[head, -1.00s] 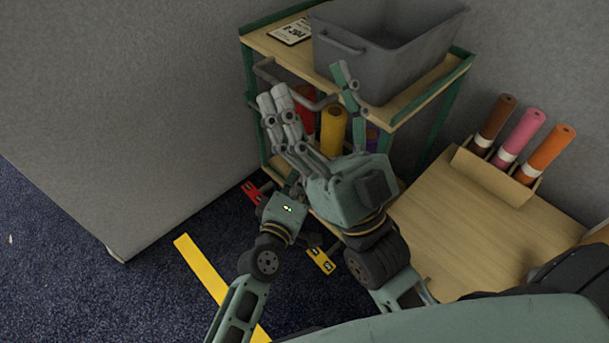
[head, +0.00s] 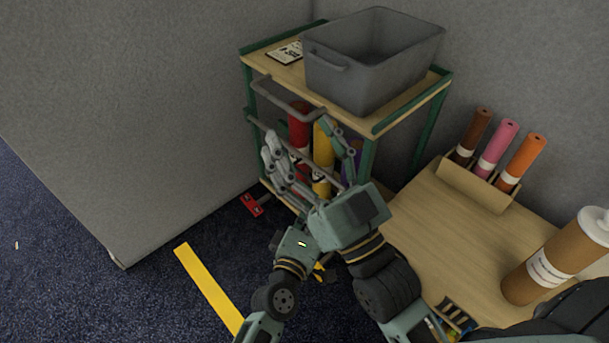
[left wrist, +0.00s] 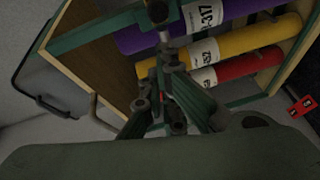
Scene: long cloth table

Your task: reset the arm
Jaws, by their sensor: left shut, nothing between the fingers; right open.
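My right gripper (head: 308,148) is raised in the middle of the head view, in front of the green-framed trolley. Its grey-green fingers are spread apart with nothing between them. My left arm comes up beside it from below, and its gripper is mostly hidden there. In the left wrist view my left gripper (left wrist: 165,100) is shut and empty, with the trolley's lower shelf and its rolls behind it.
The trolley (head: 400,121) carries a grey bin (head: 350,85) on top and red, yellow (head: 322,160) and purple rolls below. Grey partitions (head: 130,110) stand behind.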

